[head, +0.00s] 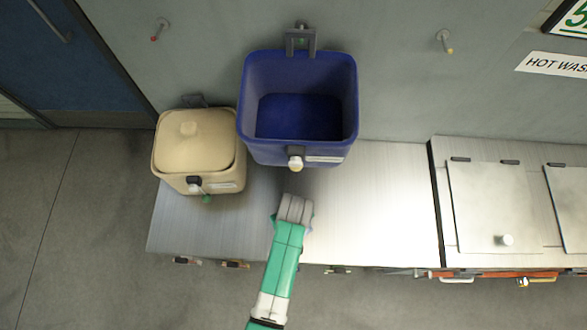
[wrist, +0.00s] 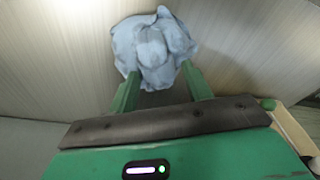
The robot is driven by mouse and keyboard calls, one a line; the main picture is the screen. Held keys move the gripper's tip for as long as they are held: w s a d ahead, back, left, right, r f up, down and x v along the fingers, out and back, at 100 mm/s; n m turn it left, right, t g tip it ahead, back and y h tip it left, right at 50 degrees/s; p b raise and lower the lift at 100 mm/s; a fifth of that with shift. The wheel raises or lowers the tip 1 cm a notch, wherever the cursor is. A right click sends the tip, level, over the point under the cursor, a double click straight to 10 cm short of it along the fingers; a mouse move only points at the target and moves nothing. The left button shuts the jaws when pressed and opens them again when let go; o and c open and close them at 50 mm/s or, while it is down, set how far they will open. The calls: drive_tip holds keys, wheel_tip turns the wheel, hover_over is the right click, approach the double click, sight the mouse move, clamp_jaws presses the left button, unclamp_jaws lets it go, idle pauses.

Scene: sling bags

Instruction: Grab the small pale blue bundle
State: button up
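The small pale blue bundle (wrist: 152,45) lies crumpled on the brushed metal worktop at the top of the wrist view. My gripper (wrist: 159,72) has its two green fingers spread apart, with the tips at the bundle's near edge. Part of the bundle shows between the tips and most of it lies beyond them. I cannot tell whether the fingers touch it.
An open, empty-looking dark blue bin (head: 298,152) stands behind my gripper against the wall. A lidded beige bin (head: 190,150) stands to its left. The worktop to the right is clear up to a panelled counter (head: 490,210).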

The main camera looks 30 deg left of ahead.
clamp_jaws()
wheel_tip(320, 180, up, 10)
idle(0.4)
